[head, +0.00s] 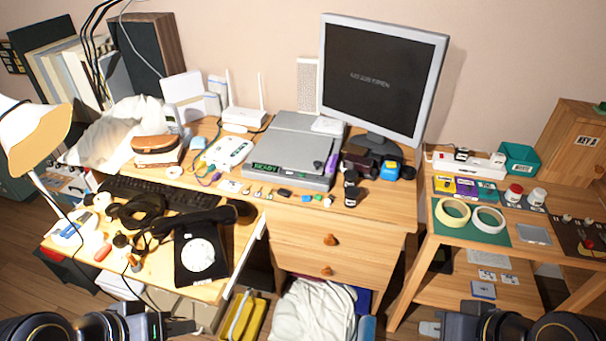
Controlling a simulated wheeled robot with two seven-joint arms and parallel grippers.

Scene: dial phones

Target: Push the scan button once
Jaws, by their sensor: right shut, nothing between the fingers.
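A grey flatbed device (292,146) with a lid sits in the middle of the desk, below and left of the monitor. A small green lit display (265,168) that seems to read "READY" is on its front left. Which spot is the scan button is too small to tell. My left gripper (180,327) is at the bottom left edge, well in front of the desk and far from the device; its jaw opening is unclear. My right gripper (430,327) is at the bottom edge, right of centre, shut and empty, also far from the device.
A monitor (380,75) stands behind the device at right. Several small items lie along the device's front edge. A black dial phone (197,252) and a keyboard (160,193) crowd the left. A side table (450,225) holds tape rolls. The desk's front right top is fairly clear.

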